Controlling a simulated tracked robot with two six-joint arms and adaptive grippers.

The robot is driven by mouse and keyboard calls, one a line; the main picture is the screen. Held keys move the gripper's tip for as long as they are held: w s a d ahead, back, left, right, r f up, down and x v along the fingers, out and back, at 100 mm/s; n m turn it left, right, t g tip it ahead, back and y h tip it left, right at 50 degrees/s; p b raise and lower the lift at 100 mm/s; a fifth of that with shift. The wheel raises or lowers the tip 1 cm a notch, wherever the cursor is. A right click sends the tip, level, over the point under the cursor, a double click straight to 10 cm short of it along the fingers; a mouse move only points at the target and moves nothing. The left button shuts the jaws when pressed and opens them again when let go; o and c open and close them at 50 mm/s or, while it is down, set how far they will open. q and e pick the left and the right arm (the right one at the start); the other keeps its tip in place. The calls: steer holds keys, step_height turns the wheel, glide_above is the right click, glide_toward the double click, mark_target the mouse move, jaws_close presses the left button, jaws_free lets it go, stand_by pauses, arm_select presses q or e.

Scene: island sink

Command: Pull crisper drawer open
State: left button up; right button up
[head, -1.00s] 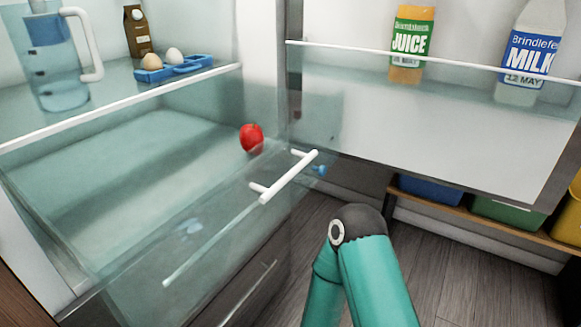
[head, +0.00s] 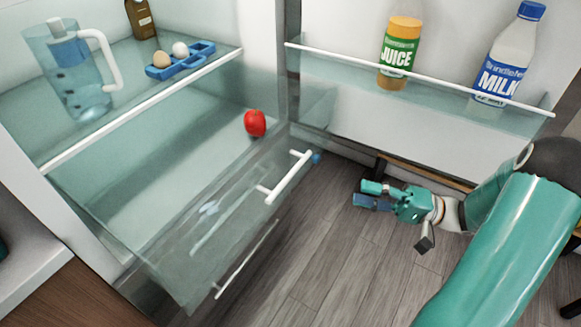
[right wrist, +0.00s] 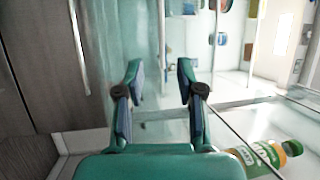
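The clear crisper drawer (head: 165,265) is low in the fridge in the head view, with a white bar handle (head: 287,180) on its front. A red round fruit or vegetable (head: 255,123) shows by the drawer's far end. I cannot tell how far the drawer is out. My right gripper (head: 372,194) is right of the handle, apart from it, with its fingers pointing left towards the drawer. In the right wrist view its fingers (right wrist: 160,80) are spread with nothing between them, and clear panels lie beyond. My left gripper is not in view.
The open fridge door at right holds a juice bottle (head: 400,52) and a milk bottle (head: 507,55). A lower drawer handle (head: 245,262) is beneath. Wooden floor (head: 335,255) is open below.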

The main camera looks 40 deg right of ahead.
mark_target(290, 173)
steer(key=p+x, duration=0.1)
steer(key=x, duration=1.5)
steer(key=shift+w+a+p, duration=0.2)
steer(key=shift+a+p, duration=0.1)
steer(key=shift+p, duration=0.1)
jaws_close()
